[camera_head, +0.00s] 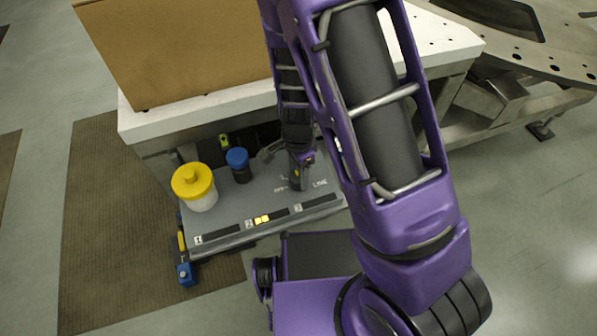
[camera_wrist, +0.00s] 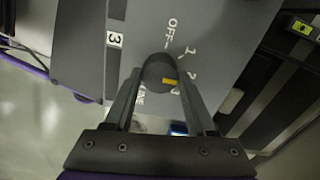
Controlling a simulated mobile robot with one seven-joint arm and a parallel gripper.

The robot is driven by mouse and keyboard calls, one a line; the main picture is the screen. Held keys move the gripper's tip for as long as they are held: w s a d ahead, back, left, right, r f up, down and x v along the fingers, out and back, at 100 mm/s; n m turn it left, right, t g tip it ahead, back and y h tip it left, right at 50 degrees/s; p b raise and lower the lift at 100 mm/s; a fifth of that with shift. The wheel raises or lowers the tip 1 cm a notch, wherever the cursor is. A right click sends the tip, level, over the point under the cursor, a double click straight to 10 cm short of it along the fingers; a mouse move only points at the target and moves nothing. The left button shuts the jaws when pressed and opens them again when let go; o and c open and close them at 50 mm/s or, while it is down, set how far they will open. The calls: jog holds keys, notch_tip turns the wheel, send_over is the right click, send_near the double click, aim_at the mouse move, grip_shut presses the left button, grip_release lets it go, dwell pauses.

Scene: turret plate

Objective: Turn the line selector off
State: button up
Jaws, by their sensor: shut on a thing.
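The line selector is a round dark knob (camera_wrist: 158,68) with a yellow mark, on a grey panel (camera_head: 235,208). In the wrist view, OFF is printed above the knob, with 1 and 2 to its right and LINE below. The yellow mark sits right of the knob's centre, toward the 2 side rather than OFF; its exact setting is hard to tell. My gripper (camera_wrist: 157,85) is shut on the knob, one finger on each side. In the head view my gripper (camera_head: 299,177) reaches down to the panel's right part, and the arm hides some of it.
A large yellow-topped white button (camera_head: 198,190) and a blue-capped black knob (camera_head: 239,168) stand left on the panel. Slots numbered 1, 2 and 3 run along its front, with yellow lights (camera_head: 262,219) at 2. A cardboard box (camera_head: 170,50) sits on a white tabletop (camera_head: 215,105) behind.

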jog(key=shift+c, duration=0.8)
jog(key=shift+n, duration=0.3)
jog(key=n, duration=0.3)
jog(key=shift+n+b, duration=0.35)
jog(key=shift+n, duration=0.05)
jog(key=n+b, duration=0.1)
jog(key=n, duration=0.3)
jog(key=shift+n, duration=0.3)
jog(key=n+b, duration=0.1)
jog(key=n, duration=0.3)
jog(key=shift+n+b, duration=0.35)
jog(key=shift+n, duration=2.05)
